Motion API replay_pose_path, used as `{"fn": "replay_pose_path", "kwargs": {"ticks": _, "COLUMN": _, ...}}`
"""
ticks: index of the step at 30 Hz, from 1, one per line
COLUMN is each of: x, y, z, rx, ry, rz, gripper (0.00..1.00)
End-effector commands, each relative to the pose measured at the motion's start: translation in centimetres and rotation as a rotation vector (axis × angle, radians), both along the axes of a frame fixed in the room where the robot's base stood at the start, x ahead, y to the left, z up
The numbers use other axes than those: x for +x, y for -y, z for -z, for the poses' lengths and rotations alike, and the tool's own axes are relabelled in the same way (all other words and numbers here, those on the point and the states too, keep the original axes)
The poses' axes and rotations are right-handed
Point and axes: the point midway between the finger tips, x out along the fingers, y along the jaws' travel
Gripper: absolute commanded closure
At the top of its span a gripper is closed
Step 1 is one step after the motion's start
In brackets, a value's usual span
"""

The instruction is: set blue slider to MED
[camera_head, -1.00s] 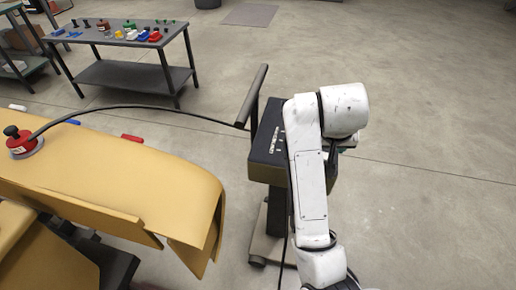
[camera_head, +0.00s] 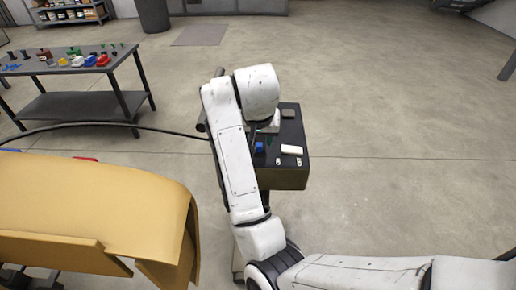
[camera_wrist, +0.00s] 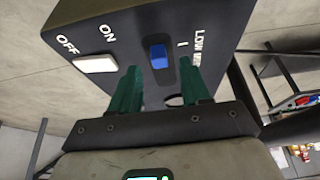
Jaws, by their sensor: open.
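The blue slider (camera_wrist: 158,55) sits in a dark slot on top of a black control box (camera_wrist: 215,15). "LOW" and a partly hidden "MED" are printed to its right, beside a short white mark. The slider's exact setting is hard to tell. My gripper (camera_wrist: 159,70) is open, its green fingers pointing at the box top on either side of the slider, with gaps to it. In the head view, the blue slider (camera_head: 259,147) and the box (camera_head: 294,122) show just right of my white arm; my gripper is mostly hidden there.
A white switch (camera_wrist: 96,65) marked OFF and ON lies left of the slider. In the head view, a yellow curved panel (camera_head: 90,210) stands at left, a black cable (camera_head: 110,126) runs behind it, and a table of small parts (camera_head: 75,75) stands beyond. Floor at right is clear.

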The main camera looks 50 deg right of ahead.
Motion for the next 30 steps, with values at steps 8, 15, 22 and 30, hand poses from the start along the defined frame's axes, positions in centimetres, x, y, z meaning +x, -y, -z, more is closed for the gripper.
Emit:
{"fn": "replay_pose_path", "kwargs": {"ticks": 8, "x": 0.6, "y": 0.7, "z": 2.2, "rx": 0.000, "ry": -0.001, "rz": -0.002, "gripper": 0.53}}
{"fn": "replay_pose_path", "kwargs": {"ticks": 15, "x": 0.6, "y": 0.8, "z": 2.4, "rx": -0.001, "ry": 0.001, "rz": -0.002, "gripper": 0.53}}
{"fn": "replay_pose_path", "kwargs": {"ticks": 22, "x": 0.6, "y": 0.8, "z": 2.4, "rx": -0.001, "ry": 0.001, "rz": -0.002, "gripper": 0.69}}
{"fn": "replay_pose_path", "kwargs": {"ticks": 30, "x": 0.6, "y": 0.8, "z": 2.4, "rx": -0.001, "ry": 0.001, "rz": -0.002, "gripper": 0.95}}
